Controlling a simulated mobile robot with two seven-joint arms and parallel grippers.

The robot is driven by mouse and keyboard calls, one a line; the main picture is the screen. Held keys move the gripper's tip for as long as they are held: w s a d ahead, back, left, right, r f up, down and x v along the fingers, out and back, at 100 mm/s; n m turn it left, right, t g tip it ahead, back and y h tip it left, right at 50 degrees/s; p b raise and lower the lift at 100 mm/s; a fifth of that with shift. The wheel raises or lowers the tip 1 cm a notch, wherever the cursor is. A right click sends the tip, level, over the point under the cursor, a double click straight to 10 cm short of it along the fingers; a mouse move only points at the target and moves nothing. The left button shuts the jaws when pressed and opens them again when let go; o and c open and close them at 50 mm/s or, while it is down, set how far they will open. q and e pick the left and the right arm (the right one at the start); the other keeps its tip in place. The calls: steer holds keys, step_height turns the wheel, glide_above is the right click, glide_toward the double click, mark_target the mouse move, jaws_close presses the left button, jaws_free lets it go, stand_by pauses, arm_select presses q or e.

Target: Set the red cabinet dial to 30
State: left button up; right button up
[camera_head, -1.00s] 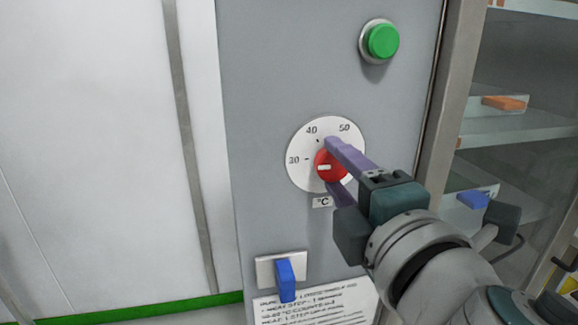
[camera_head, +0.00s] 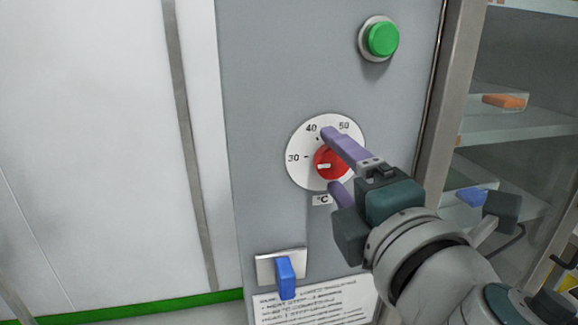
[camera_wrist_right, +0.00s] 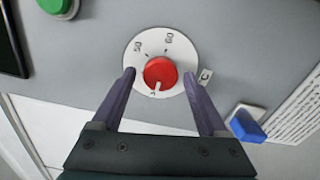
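The red dial knob (camera_head: 329,163) sits on a white round scale (camera_head: 299,174) marked 30, 40 and 50 on the grey cabinet panel. Its white pointer line faces left, toward the 30 side; in the head view it looks slightly below the 30 tick. In the right wrist view the knob (camera_wrist_right: 160,72) has its pointer facing down, close to a small dark tick. My right gripper (camera_head: 328,159) is open, its purple fingers spread on either side of the knob with gaps; it also shows in the wrist view (camera_wrist_right: 161,84). My left gripper is out of view.
A green button (camera_head: 382,40) is above the dial. A blue switch (camera_head: 286,278) and a printed label (camera_head: 315,303) are below. A glass-fronted cabinet with shelves (camera_head: 515,133) stands at the right. A white wall panel (camera_head: 90,150) fills the left.

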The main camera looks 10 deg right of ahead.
steer(key=shift+o, duration=0.3)
steer(key=shift+s, duration=0.1)
steer(key=shift+s, duration=0.3)
steer(key=s+b, duration=0.2)
steer(key=s, duration=0.7)
steer(key=shift+d, duration=0.2)
